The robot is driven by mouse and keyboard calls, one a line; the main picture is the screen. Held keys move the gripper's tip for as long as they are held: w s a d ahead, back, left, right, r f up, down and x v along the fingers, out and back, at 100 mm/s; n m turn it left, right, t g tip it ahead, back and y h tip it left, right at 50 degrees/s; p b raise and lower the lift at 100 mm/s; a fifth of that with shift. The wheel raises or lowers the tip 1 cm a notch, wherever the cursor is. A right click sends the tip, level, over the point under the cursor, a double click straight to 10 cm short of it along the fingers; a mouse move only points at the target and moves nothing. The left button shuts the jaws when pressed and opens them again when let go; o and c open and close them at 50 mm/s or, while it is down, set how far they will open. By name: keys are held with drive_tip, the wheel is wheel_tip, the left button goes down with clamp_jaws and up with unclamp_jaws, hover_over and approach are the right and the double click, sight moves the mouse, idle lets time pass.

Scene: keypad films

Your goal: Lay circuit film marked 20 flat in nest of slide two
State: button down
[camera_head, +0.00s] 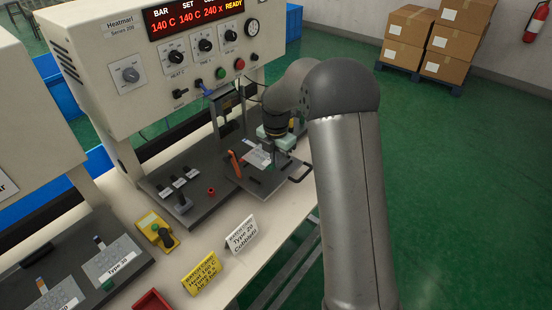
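My gripper (274,140) is low over the dark slide plate (232,187) under the front of the heat-seal machine. A pale film (257,157) shows at its lower left, lying on or just above the plate; I cannot tell whether it touches the gripper. The fingertips are too small and partly hidden to show whether they are open or shut. Any mark on this film is not readable. I cannot read a slide number or make out the nest's edges. Another film (114,261), labelled "Type" with an unclear number, lies on a dark board at lower left, beside a partly cut-off film (60,298).
An orange lever (235,164) and a black handle (299,172) flank the film. A white card (240,235) reading "Type 20", a yellow card (201,271) and a yellow device (156,231) stand on the bench. The machine (105,60) overhangs the plate.

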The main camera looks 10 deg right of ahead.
sight(276, 180)
drive_tip(key=shift+f, duration=0.15)
drive_tip(key=shift+f+b, duration=1.7)
drive_tip(key=shift+f, duration=0.8)
drive_tip(key=shift+f, duration=0.35)
drive_tip(key=c, duration=1.6)
unclamp_jaws()
drive_tip(key=shift+o, duration=0.2)
wheel_tip(276, 180, up, 18)
drive_tip(key=b, duration=0.2)
drive_tip(key=shift+f, duration=0.25)
